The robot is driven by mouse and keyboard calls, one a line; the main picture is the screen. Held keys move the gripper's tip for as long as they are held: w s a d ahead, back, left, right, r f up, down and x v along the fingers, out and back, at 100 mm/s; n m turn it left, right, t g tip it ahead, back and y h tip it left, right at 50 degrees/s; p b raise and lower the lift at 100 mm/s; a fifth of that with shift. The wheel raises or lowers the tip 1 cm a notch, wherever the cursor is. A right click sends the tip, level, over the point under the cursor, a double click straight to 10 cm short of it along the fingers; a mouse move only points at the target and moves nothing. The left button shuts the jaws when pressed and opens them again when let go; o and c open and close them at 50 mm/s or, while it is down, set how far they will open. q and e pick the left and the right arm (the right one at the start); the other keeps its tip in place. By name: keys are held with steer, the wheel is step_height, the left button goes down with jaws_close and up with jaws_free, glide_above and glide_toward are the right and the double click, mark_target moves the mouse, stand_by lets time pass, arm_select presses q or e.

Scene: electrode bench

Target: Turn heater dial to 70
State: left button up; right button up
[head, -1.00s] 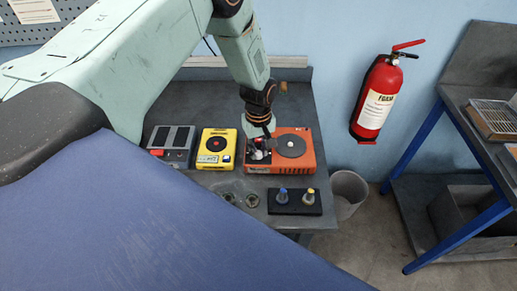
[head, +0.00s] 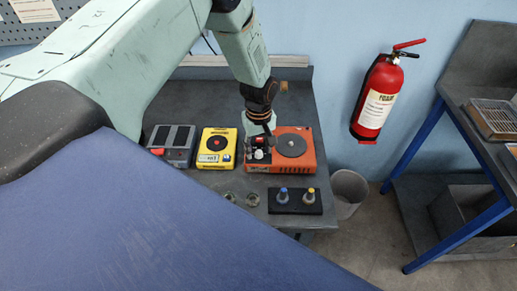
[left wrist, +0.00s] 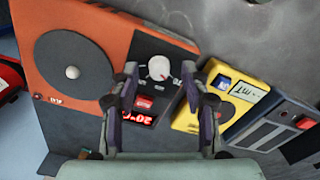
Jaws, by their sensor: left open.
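The orange heater (head: 308,163) sits on the grey bench, with a round grey plate (head: 291,145) on its right side in the head view. In the left wrist view, the heater (left wrist: 100,25) has a black panel with a white dial (left wrist: 158,68). A red-lit display (left wrist: 140,118) is beside the dial, partly covered by a finger. I cannot read its digits surely. My left gripper (left wrist: 160,76) is open and empty, with its fingertips on either side of the dial in the wrist view. Contact cannot be told. In the head view, my left gripper (head: 262,134) hangs over the heater's left part.
A yellow device (head: 216,149) and a grey device (head: 172,144) stand left of the heater. A black holder (head: 295,207) with two capped items is in front. A bin (head: 348,190) and a fire extinguisher (head: 379,96) are right of the bench.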

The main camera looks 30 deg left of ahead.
mark_target(258, 152)
arm_select(q)
step_height(258, 152, up, 11)
steer(key=shift+r, duration=0.15)
stand_by(0.6)
steer(key=s+d+f+m, duration=0.2)
steer(key=s+f, duration=0.2)
steer(key=s, duration=0.1)
steer(key=s+d+f+m, duration=0.2)
steer(key=s+f, duration=0.3)
steer(key=s, duration=0.1)
steer(key=s+d+f+m, duration=0.1)
steer(key=s+d+f, duration=0.2)
steer(key=s, duration=0.3)
steer(key=shift+d+f+m+h, duration=0.1)
steer(key=shift+f+m+h, duration=0.3)
steer(key=shift+f, duration=0.3)
steer(key=s+d+m, duration=0.1)
steer(key=s+m, duration=0.4)
steer(key=s, duration=1.1)
step_height(258, 152, down, 26)
steer(key=w+b, duration=0.1)
steer(key=b, duration=2.4)
steer(key=shift+y, duration=0.4)
